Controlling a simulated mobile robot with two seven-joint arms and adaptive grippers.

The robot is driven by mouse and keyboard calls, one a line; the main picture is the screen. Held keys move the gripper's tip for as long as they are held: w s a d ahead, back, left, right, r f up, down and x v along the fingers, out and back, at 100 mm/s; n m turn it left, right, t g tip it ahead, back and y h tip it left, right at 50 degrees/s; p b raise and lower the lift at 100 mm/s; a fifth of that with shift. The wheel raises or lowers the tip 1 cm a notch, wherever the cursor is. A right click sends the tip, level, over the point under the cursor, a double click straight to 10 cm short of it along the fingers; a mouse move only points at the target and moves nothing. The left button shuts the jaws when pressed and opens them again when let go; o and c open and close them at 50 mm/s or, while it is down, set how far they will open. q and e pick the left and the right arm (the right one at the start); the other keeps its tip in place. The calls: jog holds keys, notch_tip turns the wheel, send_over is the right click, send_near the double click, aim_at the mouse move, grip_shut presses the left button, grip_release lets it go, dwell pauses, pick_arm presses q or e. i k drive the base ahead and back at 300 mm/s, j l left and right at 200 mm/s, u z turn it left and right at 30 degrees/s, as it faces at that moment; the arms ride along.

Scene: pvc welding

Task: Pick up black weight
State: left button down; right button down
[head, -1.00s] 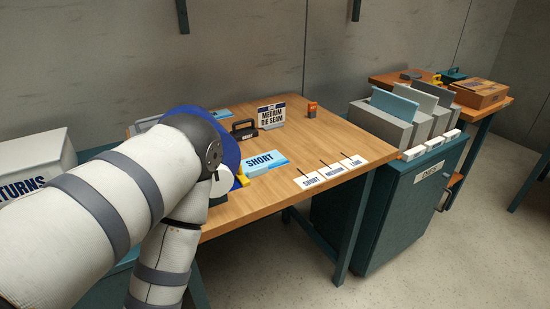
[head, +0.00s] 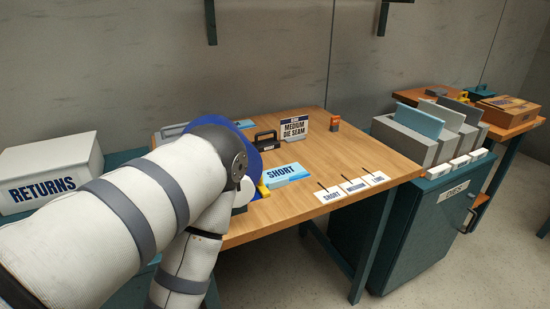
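A small black block with a handle (head: 266,140), which looks like the black weight, stands on the wooden table (head: 335,155) behind the blue SHORT card. An arm comes in from the left, its pale segments and dark joint covering the table's left part. The gripper at its end is hidden behind the arm, so I cannot tell its state. The arm's dark joint is left of the black block, and no contact between them shows. My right gripper is not in view.
A blue round thing is partly behind the arm. A RETURNS bin (head: 50,170) is left. The table's right middle is clear.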

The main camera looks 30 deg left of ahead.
aim_at(266, 140)
jog(key=k+l+u, duration=0.2)
jog(key=u, duration=1.2)
